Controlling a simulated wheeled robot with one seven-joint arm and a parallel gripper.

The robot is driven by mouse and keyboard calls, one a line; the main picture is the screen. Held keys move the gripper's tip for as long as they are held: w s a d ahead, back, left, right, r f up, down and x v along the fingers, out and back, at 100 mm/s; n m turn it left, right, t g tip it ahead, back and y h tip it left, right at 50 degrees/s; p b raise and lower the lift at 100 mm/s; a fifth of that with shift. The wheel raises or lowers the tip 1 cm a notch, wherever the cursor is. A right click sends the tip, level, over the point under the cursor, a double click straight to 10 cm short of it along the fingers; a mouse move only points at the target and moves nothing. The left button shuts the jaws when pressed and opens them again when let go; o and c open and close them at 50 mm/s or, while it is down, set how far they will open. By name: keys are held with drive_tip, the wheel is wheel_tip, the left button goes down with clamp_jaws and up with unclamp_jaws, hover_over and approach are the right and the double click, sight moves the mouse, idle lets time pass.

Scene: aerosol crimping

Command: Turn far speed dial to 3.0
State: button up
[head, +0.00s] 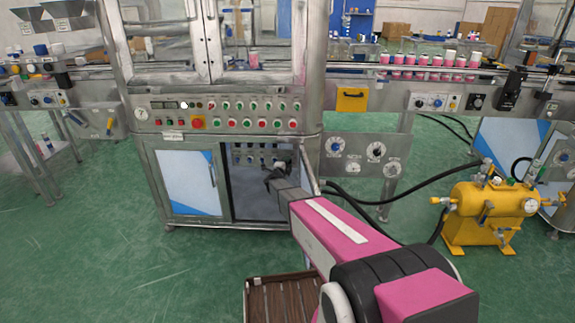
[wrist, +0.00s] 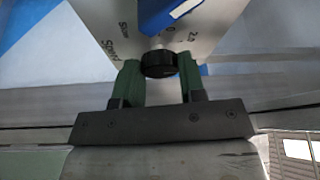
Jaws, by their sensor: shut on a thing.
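In the wrist view, a round black dial (wrist: 160,65) stands out from a light panel (wrist: 110,12) printed with "Slow", "Speed" and scale numbers. My gripper (wrist: 160,75) has its two green fingers on either side of the dial and is shut on it. The dial's pointer and its exact setting cannot be read. In the head view, my arm reaches to the open compartment of the machine's lower cabinet, with my gripper (head: 273,172) small and dark at the opening. The gripped dial cannot be made out there.
A control panel (head: 225,113) with several buttons sits above the compartment. A panel of gauges and dials (head: 364,158) is to the right. A yellow tank (head: 488,212) with black hoses stands at right. A brown slatted crate (head: 283,276) is below my arm. Green floor at left is clear.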

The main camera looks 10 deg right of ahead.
drive_tip(key=m+g, duration=0.1)
drive_tip(key=m, duration=0.1)
drive_tip(key=m+y, duration=0.1)
drive_tip(key=m, duration=0.1)
drive_tip(key=shift+r+m+g, duration=0.1)
drive_tip(key=shift+m+g, duration=0.3)
idle(0.4)
drive_tip(key=o, duration=0.9)
drive_tip(key=shift+s, duration=0.1)
drive_tip(key=v, duration=1)
drive_tip(key=shift+s+a, duration=0.15)
drive_tip(key=shift+s, duration=0.15)
